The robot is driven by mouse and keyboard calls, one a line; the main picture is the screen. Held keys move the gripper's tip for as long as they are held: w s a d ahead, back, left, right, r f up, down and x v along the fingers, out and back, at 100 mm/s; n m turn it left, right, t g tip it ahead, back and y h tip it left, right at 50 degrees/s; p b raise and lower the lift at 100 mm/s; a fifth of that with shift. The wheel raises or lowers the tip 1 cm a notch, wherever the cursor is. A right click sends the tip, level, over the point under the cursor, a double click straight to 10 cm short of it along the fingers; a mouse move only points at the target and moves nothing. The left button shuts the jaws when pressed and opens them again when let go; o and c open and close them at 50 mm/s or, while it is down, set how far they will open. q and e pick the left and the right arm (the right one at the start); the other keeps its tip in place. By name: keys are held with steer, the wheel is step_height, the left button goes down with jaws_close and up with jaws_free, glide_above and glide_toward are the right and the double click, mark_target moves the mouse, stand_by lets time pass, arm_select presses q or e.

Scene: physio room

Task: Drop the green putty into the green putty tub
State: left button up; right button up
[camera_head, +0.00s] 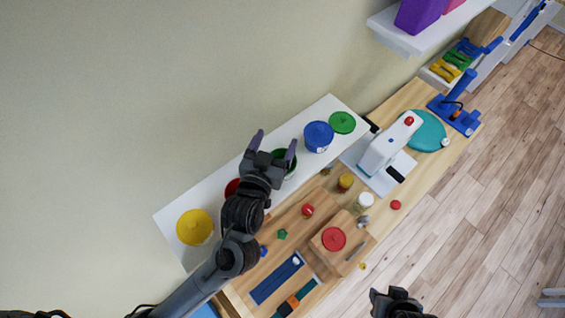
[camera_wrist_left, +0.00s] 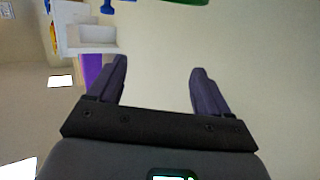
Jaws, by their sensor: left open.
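The green putty tub (camera_head: 291,172) stands on the white shelf in the head view, partly hidden behind my left gripper. My left gripper (camera_head: 275,143) is above or beside the tub; the exact height is hard to tell. Its fingers are spread and empty, as the left wrist view (camera_wrist_left: 158,78) also shows. A small green star-like piece (camera_head: 282,234), possibly the green putty, lies on the wooden board in the head view, well apart from the gripper. My right gripper (camera_head: 396,302) is at the bottom edge, with its fingers unclear.
The white shelf (camera_head: 165,219) also carries a yellow tub (camera_head: 195,227), a partly hidden red tub (camera_head: 232,187), a blue tub (camera_head: 318,136) and a green lid (camera_head: 342,122). Jars, a red lid (camera_head: 334,239) and a white device (camera_head: 391,145) occupy the wooden table.

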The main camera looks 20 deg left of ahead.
arm_select(q)
steer(key=shift+s, duration=0.15)
steer(key=s+r, duration=0.1)
steer(key=s, duration=0.9)
steer(key=shift+s+d+r+b, duration=0.15)
steer(key=shift+s+r+b, duration=0.1)
steer(key=shift+r+b, duration=0.1)
arm_select(e)
steer(key=shift+f, duration=0.35)
